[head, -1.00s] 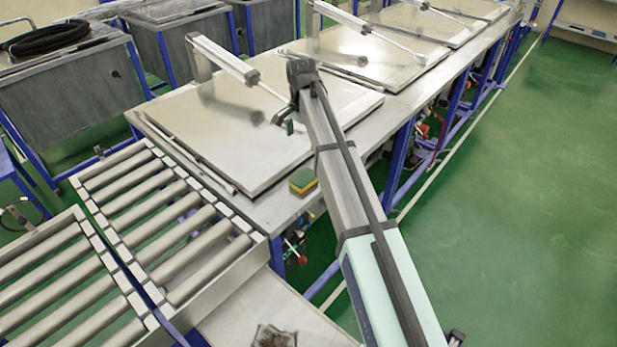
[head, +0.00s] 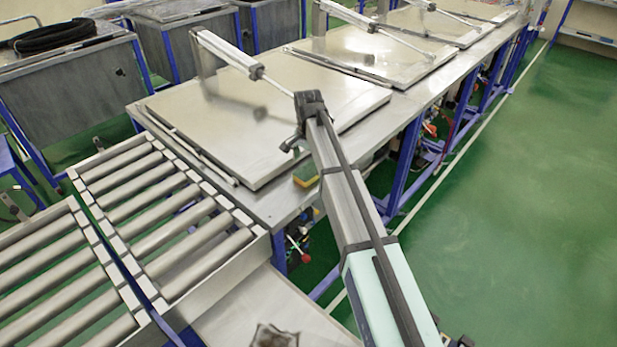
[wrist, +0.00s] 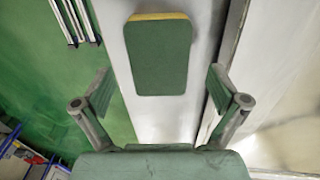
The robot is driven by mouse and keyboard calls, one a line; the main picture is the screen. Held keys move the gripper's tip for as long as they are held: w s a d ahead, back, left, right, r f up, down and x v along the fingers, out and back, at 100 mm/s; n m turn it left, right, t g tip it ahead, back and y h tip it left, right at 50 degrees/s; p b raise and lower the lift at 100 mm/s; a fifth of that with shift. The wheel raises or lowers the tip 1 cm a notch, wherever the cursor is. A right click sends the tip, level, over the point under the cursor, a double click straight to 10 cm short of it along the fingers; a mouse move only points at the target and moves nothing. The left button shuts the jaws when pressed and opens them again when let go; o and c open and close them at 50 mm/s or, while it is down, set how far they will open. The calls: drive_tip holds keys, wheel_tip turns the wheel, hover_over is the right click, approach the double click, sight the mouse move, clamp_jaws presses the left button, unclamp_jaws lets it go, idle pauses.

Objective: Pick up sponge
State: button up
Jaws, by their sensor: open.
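The sponge (head: 306,174), green on top with a yellow layer, lies on the metal table's front strip, beside the nearest large lid. My arm hides part of it in the head view. In the wrist view the sponge (wrist: 159,55) lies green face up, beyond the fingertips and roughly centred between them. My gripper (wrist: 160,88) is open and empty, its two fingers spread wider than the sponge. In the head view my gripper (head: 291,145) is small and dark, close to the sponge and partly hidden by the arm.
The raised lid plate (head: 262,120) lies right beside the sponge, and its edge (wrist: 228,60) runs close to the right finger. A pneumatic cylinder (head: 228,52) with its rod stands above the lid. A roller conveyor (head: 165,215) is at left. Green floor lies off the table's front edge.

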sight(309, 170)
wheel_tip(309, 170, down, 3)
drive_tip(key=shift+f+b, duration=0.1)
drive_tip(key=shift+b, duration=0.5)
drive_tip(key=shift+d, duration=0.1)
drive_tip(key=c, duration=0.8)
drive_tip(key=shift+r, duration=0.2)
wheel_tip(309, 170, up, 20)
drive_tip(key=b, duration=0.4)
drive_tip(key=shift+b, duration=0.35)
drive_tip(key=shift+f, duration=0.1)
drive_tip(key=shift+c, duration=0.3)
drive_tip(key=shift+c, duration=1.4)
